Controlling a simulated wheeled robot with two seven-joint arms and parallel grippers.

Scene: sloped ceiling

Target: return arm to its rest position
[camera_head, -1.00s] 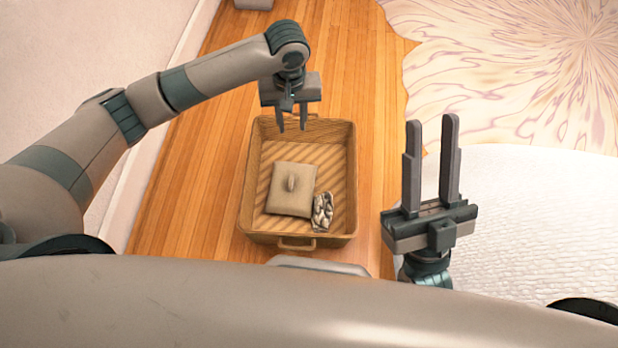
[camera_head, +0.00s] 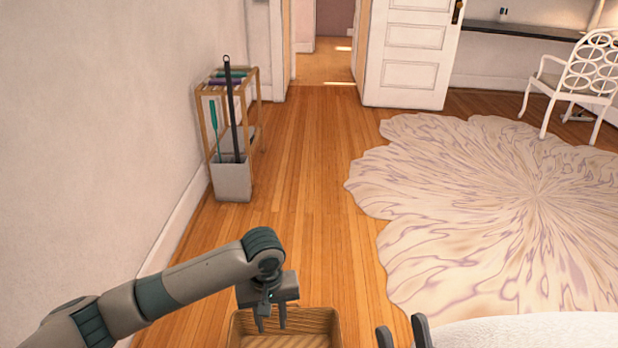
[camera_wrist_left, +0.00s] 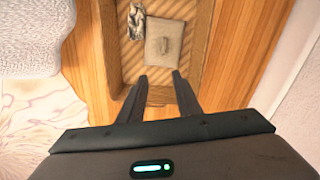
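My left gripper (camera_head: 271,326) reaches in from the left and hangs over the far part of a wicker basket (camera_head: 318,318). Its two fingers are apart with nothing between them, and they also show in the left wrist view (camera_wrist_left: 158,84).
A grey bin (camera_head: 232,181) with long-handled tools and a wooden rack (camera_head: 258,100) stands by the left wall. A pale patterned rug (camera_head: 480,200) lies at right. A white door (camera_head: 408,50) stands open and a white chair (camera_head: 578,75) is at far right. The wooden floor between is clear.

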